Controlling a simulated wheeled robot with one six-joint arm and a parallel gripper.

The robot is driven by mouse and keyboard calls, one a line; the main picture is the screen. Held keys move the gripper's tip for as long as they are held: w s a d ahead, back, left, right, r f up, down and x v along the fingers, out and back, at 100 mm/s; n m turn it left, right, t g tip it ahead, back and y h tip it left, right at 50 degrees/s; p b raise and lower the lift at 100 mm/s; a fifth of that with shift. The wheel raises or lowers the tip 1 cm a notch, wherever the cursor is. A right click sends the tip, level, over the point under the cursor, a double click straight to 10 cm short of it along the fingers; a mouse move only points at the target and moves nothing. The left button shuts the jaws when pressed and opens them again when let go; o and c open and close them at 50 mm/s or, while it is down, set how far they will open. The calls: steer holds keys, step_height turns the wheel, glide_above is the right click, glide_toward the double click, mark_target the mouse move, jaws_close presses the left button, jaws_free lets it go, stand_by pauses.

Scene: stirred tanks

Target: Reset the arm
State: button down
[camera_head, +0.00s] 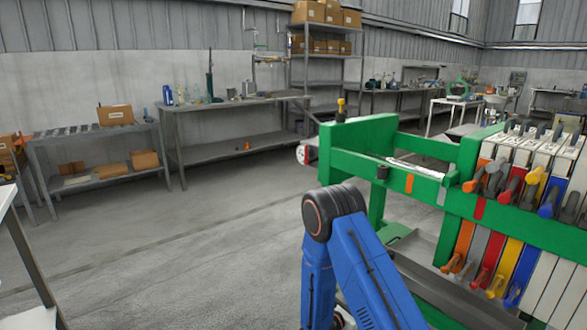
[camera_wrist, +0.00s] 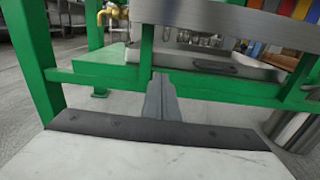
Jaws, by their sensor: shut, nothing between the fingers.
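My blue arm (camera_head: 345,250) is bent at the lower middle of the head view, in front of a green-framed machine (camera_head: 365,135). The gripper end is out of sight there. In the wrist view my gripper (camera_wrist: 160,78) shows as two grey fingers pressed together, with nothing between them. It points toward the green frame (camera_wrist: 200,82) and a metal tray-like part behind it. I cannot tell how far the fingertips are from the frame.
The machine carries rows of coloured levers (camera_head: 500,265) at the right. A workbench (camera_head: 230,102), a low shelf with cardboard boxes (camera_head: 115,115) and a tall rack (camera_head: 325,80) stand along the back wall. The grey floor (camera_head: 170,250) at left centre is clear.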

steer(key=s+d+r+m+g+y, duration=0.1)
steer(key=s+d+r+m+g, duration=0.55)
steer(key=s+r, duration=0.45)
steer(key=s+d+r+m+g+y, duration=0.1)
steer(key=s+d+r+m+g, duration=0.4)
steer(key=s+d+r+m, duration=0.5)
steer(key=s+a+r+m+t+y, duration=0.2)
steer(key=s+a+r+m+y, duration=0.2)
steer(key=s, duration=0.6)
steer(key=s+a+r+m+t+y, duration=0.3)
steer(key=s+a+r+m+y, duration=0.2)
steer(key=s+a+r+y, duration=0.3)
steer(key=s+a+r, duration=0.1)
steer(key=s+a, duration=0.1)
steer(key=s, duration=0.1)
steer(key=shift+s, duration=0.25)
steer(key=shift+w+a, duration=0.1)
steer(key=shift+a, duration=0.1)
